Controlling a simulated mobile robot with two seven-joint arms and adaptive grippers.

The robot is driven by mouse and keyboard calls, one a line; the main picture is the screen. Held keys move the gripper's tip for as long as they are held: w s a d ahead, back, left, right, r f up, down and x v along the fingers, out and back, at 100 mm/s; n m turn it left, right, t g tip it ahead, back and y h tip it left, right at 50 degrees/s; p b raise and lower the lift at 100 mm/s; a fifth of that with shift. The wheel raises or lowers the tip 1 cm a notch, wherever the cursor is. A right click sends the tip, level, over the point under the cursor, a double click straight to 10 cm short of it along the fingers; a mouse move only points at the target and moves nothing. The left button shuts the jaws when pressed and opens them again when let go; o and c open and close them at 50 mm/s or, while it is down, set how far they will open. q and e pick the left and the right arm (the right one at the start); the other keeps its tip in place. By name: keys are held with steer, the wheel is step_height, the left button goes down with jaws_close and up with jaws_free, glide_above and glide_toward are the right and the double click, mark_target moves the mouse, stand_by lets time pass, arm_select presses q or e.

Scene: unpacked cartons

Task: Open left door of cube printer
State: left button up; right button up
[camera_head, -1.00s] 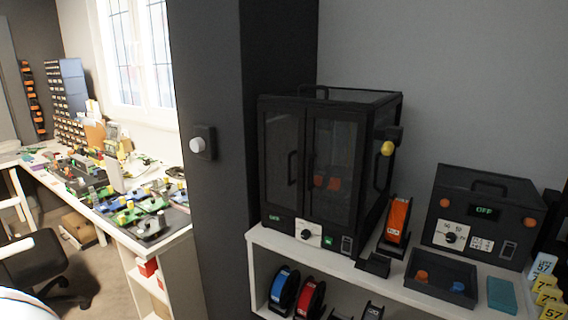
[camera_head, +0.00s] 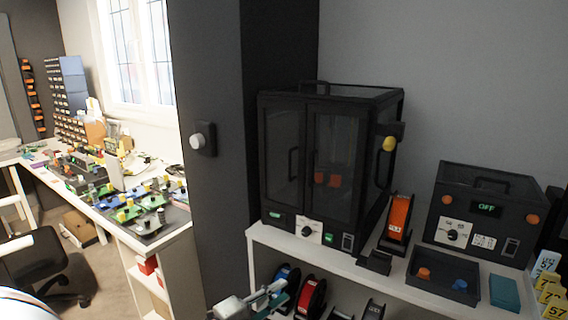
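The black cube printer (camera_head: 330,165) stands on a white shelf, with two glazed front doors. Its left door (camera_head: 283,150) looks shut and carries a dark vertical handle (camera_head: 293,164) near its inner edge. The right door (camera_head: 335,155) also looks shut, and orange pieces show behind its glass. My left gripper (camera_head: 277,294) is at the bottom edge, below and in front of the printer and apart from it. Its two fingers look spread, with nothing seen between them. My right gripper is not in view.
The white shelf (camera_head: 340,262) runs below the printer, with blue and red spools (camera_head: 312,297) beneath. An orange spool (camera_head: 398,217), a dark tray (camera_head: 440,277) and a second black machine (camera_head: 480,215) stand to the right. A dark pillar (camera_head: 215,200) stands left of the printer.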

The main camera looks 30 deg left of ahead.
mark_target(278, 160)
arm_select(q)
steer(key=w+a+r+m+g+h, duration=0.1)
steer(key=w+a+r+m+h, duration=0.2)
steer(key=r+m, duration=0.65)
steer(key=w+a+r+m+g+b, duration=0.15)
steer(key=a+r+m, duration=0.25)
steer(key=r+m, duration=0.55)
steer(key=w+a+r+m+h, duration=0.2)
steer(key=w+a+r+m, duration=0.25)
steer(key=r, duration=0.85)
steer(key=p+x, duration=0.3)
steer(key=x, duration=0.4)
steer(key=shift+s+d, duration=0.2)
steer(key=shift+d, duration=0.3)
steer(key=shift+f+m, duration=0.1)
steer(key=shift+m, duration=0.15)
jaws_close()
